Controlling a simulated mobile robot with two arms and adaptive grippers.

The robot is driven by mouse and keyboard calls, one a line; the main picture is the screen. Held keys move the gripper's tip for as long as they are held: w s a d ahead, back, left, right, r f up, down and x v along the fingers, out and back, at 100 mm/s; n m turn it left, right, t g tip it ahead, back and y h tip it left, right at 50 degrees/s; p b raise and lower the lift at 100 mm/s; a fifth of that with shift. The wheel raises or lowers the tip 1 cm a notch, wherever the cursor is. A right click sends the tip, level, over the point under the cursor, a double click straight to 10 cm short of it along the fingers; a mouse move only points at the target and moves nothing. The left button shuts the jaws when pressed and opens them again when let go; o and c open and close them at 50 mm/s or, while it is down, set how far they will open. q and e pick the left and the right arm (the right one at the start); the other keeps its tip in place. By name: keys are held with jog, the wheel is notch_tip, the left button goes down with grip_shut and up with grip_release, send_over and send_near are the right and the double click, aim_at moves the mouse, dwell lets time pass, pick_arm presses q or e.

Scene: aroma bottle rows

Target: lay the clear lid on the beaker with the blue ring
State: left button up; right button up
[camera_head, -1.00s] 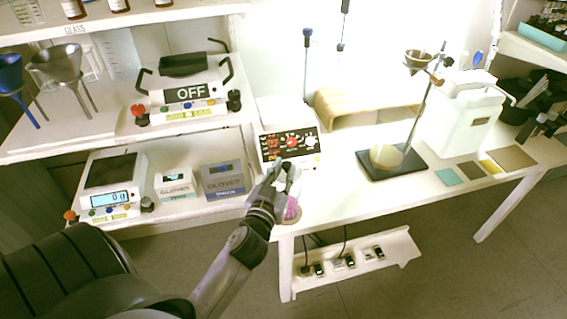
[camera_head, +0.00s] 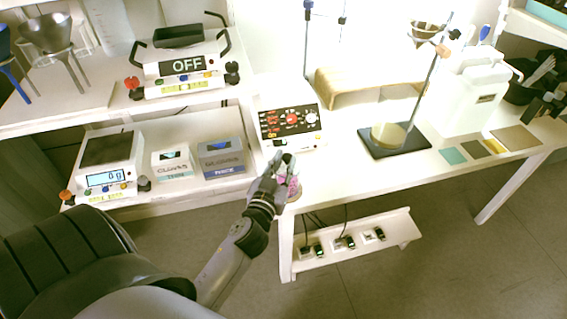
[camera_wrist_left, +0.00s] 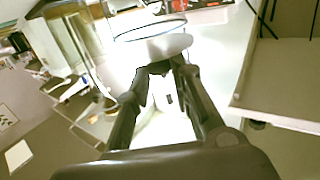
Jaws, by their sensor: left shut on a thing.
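My left gripper (camera_head: 285,160) is over the front left corner of the bench, beside the control box. In the left wrist view its fingers (camera_wrist_left: 163,68) close on a pale, see-through piece (camera_wrist_left: 168,46), which looks like the clear lid. Just beyond it is a clear round rim with a dark blue ring (camera_wrist_left: 150,29), which looks like the beaker. I cannot tell whether lid and beaker touch. In the head view the gripper hides most of this spot; a pink thing (camera_head: 294,188) shows beside the fingers. My right gripper is not in view.
The control box (camera_head: 290,125) with red knobs stands close behind the gripper. A stand with a dark base (camera_head: 408,145) is farther right. Glove boxes (camera_head: 220,158) and a scale (camera_head: 108,165) are on the left shelf. The bench front between corner and stand is clear.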

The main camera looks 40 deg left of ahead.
pick_arm(q)
jog(key=shift+f, duration=0.55)
jog(key=o, duration=1)
jog(key=v, duration=0.7)
jog(key=shift+s+d+r, duration=0.1)
jog(key=shift+s, duration=0.15)
